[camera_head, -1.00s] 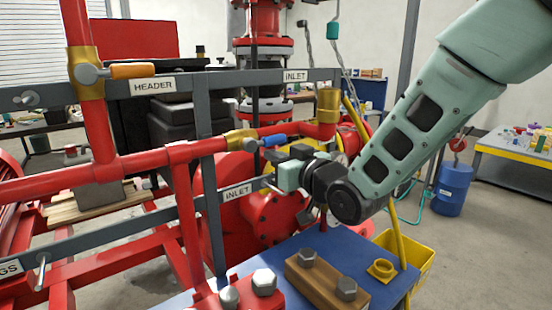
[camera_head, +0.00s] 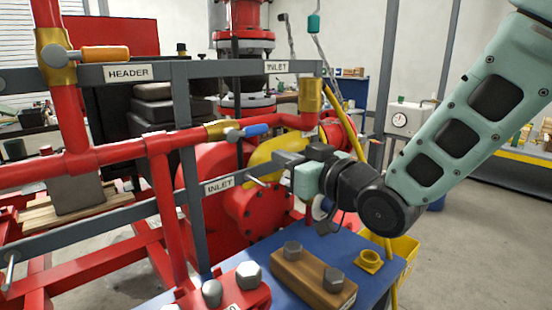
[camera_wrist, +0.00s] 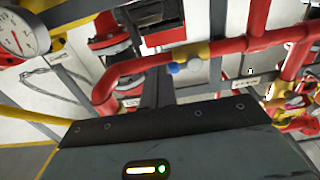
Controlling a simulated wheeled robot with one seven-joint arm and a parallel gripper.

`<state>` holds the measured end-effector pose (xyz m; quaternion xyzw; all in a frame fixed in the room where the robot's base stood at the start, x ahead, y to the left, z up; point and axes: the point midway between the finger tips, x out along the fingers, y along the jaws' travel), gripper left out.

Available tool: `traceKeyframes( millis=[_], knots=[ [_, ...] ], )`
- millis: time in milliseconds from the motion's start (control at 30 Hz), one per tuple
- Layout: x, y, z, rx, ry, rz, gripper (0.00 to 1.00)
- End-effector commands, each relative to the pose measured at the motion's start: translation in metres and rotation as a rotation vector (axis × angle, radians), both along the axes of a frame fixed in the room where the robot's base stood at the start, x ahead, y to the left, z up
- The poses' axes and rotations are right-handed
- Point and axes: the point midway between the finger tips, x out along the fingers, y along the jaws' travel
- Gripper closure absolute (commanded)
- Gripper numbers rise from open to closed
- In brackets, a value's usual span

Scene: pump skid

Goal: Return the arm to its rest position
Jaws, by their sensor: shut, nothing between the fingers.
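My gripper (camera_head: 283,159) is at the end of my pale green arm, in the middle right of the head view. Its fingers are shut and empty, pointing left toward the pipework. In the picture it lies in front of the red pump casing and just below the blue-handled valve (camera_head: 257,129), apart from it. In the wrist view the dark closed fingers (camera_wrist: 160,85) point at the red pipe, with the blue valve handle (camera_wrist: 174,68) just beyond them. My arm slopes up to the upper right corner.
A grey rail frame with signs (camera_head: 127,73) and red pipes (camera_head: 80,165) stand close at left. An orange-handled valve (camera_head: 105,52) is upper left. Below my gripper are a blue skid top (camera_head: 250,258), a wooden block with bolts (camera_head: 312,278) and a yellow bin (camera_head: 404,248). Floor at right is open.

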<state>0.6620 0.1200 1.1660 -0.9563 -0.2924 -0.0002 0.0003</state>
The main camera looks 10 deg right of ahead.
Motion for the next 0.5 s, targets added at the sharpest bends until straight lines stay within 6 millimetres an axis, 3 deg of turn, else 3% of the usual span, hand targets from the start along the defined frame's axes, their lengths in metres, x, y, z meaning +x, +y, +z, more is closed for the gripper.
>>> traceKeyframes(
  millis=[500],
  knots=[
    [-0.0078, -0.0036, -0.0019, -0.007, 0.011, 0.001, 1.0]
  ],
)
